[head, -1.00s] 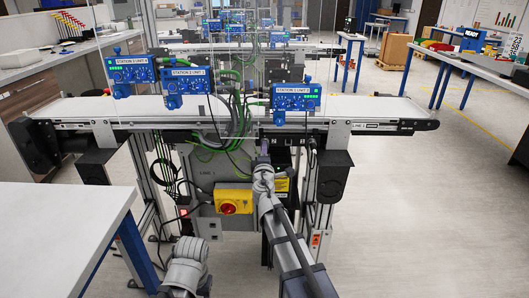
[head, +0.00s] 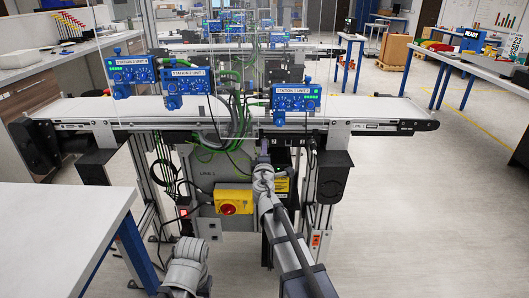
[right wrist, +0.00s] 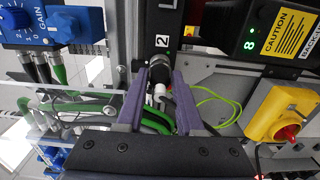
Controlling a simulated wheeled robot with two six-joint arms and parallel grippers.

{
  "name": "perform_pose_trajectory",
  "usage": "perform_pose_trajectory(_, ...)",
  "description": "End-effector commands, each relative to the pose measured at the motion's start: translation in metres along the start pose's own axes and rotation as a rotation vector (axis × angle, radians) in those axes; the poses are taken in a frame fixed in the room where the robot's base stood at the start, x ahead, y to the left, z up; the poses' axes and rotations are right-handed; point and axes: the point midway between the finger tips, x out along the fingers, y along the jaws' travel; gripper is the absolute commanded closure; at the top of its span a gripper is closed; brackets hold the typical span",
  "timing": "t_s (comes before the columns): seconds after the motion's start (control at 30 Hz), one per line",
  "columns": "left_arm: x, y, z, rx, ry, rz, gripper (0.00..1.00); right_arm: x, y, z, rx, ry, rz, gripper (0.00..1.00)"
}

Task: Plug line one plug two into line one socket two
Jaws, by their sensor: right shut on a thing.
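My right gripper (head: 263,150) is at the conveyor's front side, just below the belt edge. The plug's dark end is close to a black panel (right wrist: 158,18) that carries a "2" label. My left gripper is out of view.
Green cables (right wrist: 85,107) hang beside the fingers. A yellow switch box with a red knob (head: 233,202) sits below the belt (head: 220,108). Blue station units (head: 296,97) stand along the belt. A white table (head: 50,225) is at the front left.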

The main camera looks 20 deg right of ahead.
Motion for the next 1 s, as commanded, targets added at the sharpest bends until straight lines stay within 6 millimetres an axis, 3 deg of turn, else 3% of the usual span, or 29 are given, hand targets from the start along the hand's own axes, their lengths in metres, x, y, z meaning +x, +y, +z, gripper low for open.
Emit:
perform_pose_trajectory(0.67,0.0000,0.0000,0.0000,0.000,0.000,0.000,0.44,0.0074,0.0000,0.0001,0.000,0.000,0.000,1.00)
perform_pose_trajectory(0.7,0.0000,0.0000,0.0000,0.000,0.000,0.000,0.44,0.0074,0.0000,0.0001,0.000,0.000,0.000,0.60)
perform_pose_trajectory(1.0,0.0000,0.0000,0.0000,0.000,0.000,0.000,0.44,0.0073,0.0000,0.0000,0.000,0.000,0.000,0.29)
